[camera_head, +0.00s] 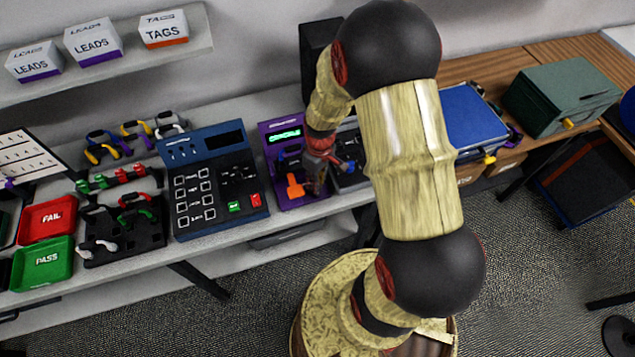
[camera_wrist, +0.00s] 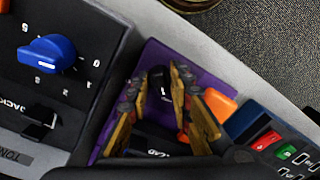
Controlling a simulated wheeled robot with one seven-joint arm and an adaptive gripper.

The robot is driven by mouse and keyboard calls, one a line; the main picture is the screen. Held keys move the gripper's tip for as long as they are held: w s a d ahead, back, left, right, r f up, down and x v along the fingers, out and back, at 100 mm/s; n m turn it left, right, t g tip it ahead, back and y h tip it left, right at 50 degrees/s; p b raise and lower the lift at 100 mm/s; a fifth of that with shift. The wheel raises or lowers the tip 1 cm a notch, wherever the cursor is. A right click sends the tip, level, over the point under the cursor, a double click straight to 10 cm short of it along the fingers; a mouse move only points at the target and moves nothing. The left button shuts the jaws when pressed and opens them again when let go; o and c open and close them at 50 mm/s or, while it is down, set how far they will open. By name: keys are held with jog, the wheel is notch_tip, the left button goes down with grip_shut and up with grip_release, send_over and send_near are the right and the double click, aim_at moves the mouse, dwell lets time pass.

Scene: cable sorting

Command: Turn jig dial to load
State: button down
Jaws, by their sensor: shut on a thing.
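The purple jig (camera_head: 268,178) stands on the bench with a lit green display (camera_head: 287,135) and an orange part (camera_head: 295,186) on its front. My gripper (camera_head: 319,172) is down at its right side, pointing at the panel. In the wrist view, the purple jig panel (camera_wrist: 205,57) lies under my gripper (camera_wrist: 162,97). A black dial (camera_wrist: 158,82) with a white mark is between the two fingers, which are shut on it. White lettering below the dial is partly hidden, so I cannot read the dial's setting for sure.
A black tester with a blue knob (camera_wrist: 47,53) adjoins the jig. A blue keypad unit (camera_head: 215,180) stands on its other side. Red (camera_head: 47,220) and green (camera_head: 42,264) trays sit at the left, and a blue bin (camera_head: 475,120) at the right.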

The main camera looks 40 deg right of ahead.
dwell(0.5)
jog(key=c, duration=1.6)
grip_release()
jog(key=shift+r, duration=0.1)
jog(key=r, duration=1.1)
jog(key=shift+w+d+r, duration=0.15)
jog(key=shift+d+r, duration=0.1)
jog(key=shift+r, duration=0.15)
